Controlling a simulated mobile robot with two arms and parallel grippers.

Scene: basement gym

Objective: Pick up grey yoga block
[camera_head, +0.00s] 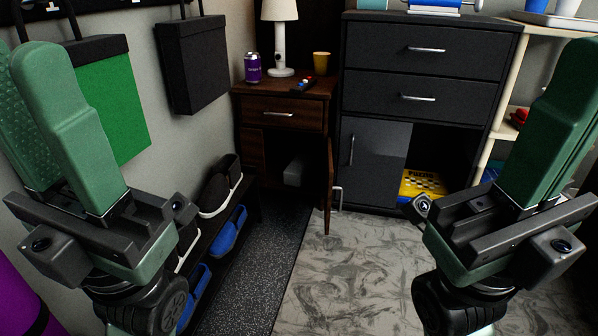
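A pale grey block (294,171), which looks like the grey yoga block, sits in the dim lower compartment of the brown wooden nightstand (262,112). The nightstand's door (328,185) stands swung open on the right of that compartment. My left gripper (24,70) points up at the left edge, with its green fingers apart and nothing seen between them. My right gripper (572,75) points up at the right edge; its fingers overlap in view, so their gap cannot be judged. Both grippers are nearer to me than the nightstand and apart from the block.
A lamp (281,40), purple can (253,68) and yellow cup (321,62) stand on the nightstand. A black drawer cabinet (425,70) stands right of it. A low shoe rack (210,245) runs along the left wall. The patterned floor (345,275) ahead is clear.

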